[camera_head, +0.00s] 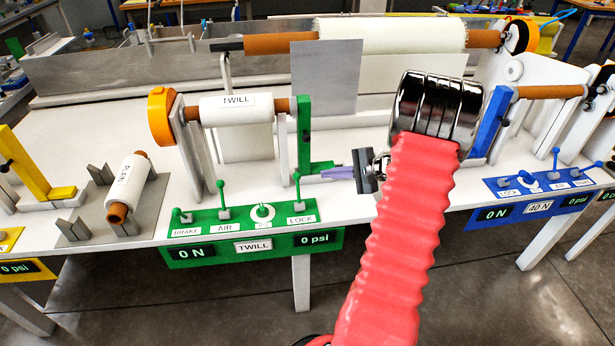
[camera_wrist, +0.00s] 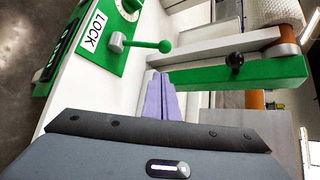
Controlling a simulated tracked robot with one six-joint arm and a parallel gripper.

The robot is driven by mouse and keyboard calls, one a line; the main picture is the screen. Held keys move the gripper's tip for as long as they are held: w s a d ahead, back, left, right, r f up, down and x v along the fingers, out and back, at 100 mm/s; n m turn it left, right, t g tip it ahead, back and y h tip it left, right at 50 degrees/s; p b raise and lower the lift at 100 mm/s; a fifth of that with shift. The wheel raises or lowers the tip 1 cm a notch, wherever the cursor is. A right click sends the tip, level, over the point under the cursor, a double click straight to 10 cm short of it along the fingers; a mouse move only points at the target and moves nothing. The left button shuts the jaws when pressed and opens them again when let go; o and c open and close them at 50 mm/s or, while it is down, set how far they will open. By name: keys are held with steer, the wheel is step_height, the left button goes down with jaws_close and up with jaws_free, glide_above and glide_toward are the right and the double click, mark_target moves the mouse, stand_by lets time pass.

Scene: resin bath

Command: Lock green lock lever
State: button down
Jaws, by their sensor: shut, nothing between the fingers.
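The green lock lever (camera_head: 297,188) stands upright at the right end of the green control panel (camera_head: 225,228), above the LOCK label. In the wrist view the same lever (camera_wrist: 140,44) has a grey base and a green ball knob, left of and beyond my fingertips. My gripper (camera_head: 323,174) has slim purple fingers, closed together and empty. It reaches in from the right, beside the foot of the green upright (camera_head: 304,130) and apart from the lever. The fingers also show in the wrist view (camera_wrist: 160,88), where the green upright crosses just above and right of them.
The green panel also has a brake lever (camera_head: 181,214), an air lever (camera_head: 222,200) and a round dial (camera_head: 263,212). A TWILL roll (camera_head: 235,108) hangs behind. A blue panel (camera_head: 545,195) stands right and a loose roll (camera_head: 128,185) lies left. Space above the lever is open.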

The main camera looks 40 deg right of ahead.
mark_target(298, 190)
steer(key=shift+s+d+f+m+h, duration=0.2)
steer(key=shift+d+f, duration=0.1)
steer(key=shift+d, duration=0.2)
steer(key=shift+s+d+f+m+h, duration=0.1)
steer(key=shift+s+d+f+m, duration=0.15)
steer(key=shift+d, duration=0.25)
steer(key=shift+w, duration=0.2)
steer(key=x, duration=1)
steer(key=shift+a+r, duration=0.1)
steer(key=shift+a, duration=0.05)
steer(key=shift+s+a+r, duration=0.35)
steer(key=shift+a+r, duration=0.25)
steer(key=shift+a, duration=0.15)
steer(key=shift+s+a+r, duration=0.35)
steer(key=shift+a+r, duration=0.2)
steer(key=shift+a, duration=0.2)
